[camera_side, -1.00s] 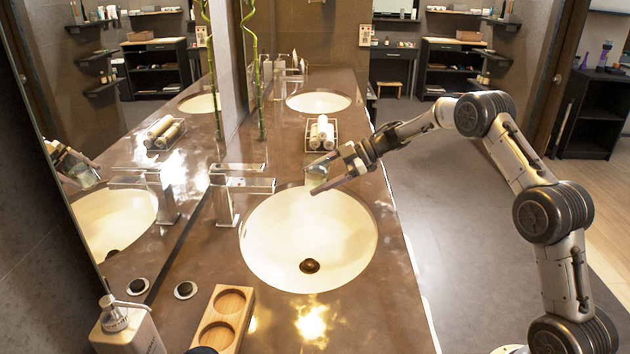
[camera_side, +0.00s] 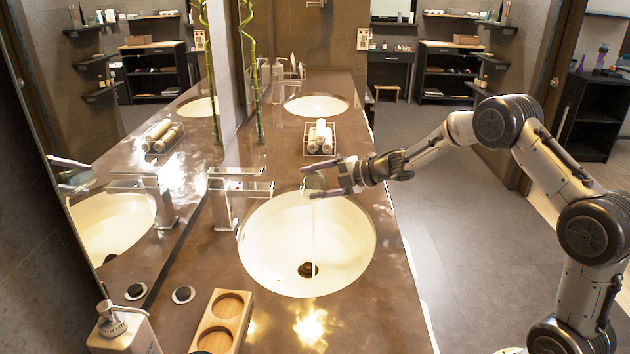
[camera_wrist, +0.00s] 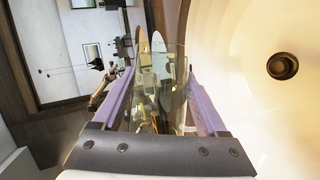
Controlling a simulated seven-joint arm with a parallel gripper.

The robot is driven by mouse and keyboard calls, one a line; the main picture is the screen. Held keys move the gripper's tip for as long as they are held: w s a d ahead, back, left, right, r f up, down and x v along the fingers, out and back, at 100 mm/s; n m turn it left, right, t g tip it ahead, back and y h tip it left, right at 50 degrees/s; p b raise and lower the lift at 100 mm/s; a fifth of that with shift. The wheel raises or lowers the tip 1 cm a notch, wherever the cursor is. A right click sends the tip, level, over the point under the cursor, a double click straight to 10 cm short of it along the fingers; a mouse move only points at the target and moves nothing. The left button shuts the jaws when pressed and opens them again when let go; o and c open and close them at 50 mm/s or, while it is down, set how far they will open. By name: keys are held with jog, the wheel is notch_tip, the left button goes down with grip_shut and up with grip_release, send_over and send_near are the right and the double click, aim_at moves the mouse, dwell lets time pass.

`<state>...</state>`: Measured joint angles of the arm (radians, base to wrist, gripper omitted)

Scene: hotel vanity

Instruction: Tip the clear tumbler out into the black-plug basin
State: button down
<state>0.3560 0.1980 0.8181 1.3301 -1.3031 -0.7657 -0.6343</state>
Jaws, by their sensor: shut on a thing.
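My gripper (camera_side: 328,180) is shut on the clear tumbler (camera_side: 314,185) over the far edge of the near basin (camera_side: 345,255). The tumbler is tilted well over, and a thin pale stream falls from it towards the dark plug (camera_side: 308,269). In the wrist view the see-through tumbler (camera_wrist: 160,75) lies between the two purple-grey fingers of my gripper (camera_wrist: 158,95). The plug (camera_wrist: 282,66) and the pale basin (camera_wrist: 240,110) fill the right of that view. How much liquid is in the tumbler cannot be told.
A square metal faucet (camera_side: 228,200) stands left of the basin. Rolled towels (camera_side: 320,136) in a wire rack sit behind my gripper, with a second basin (camera_side: 317,105) farther back. A wooden tray (camera_side: 222,322) and soap dispenser (camera_side: 120,330) stand at the front left.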

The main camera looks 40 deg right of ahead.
jog(key=n+t, duration=0.1)
jog(key=f+n+t+h, duration=0.1)
jog(key=n, duration=0.1)
jog(key=shift+a+f, duration=0.1)
jog(key=shift+f, duration=0.2)
jog(key=shift+w+f+n+t, duration=0.1)
jog(key=shift+f+n+t, duration=0.3)
jog(key=shift+n+t, duration=0.45)
dwell(1.8)
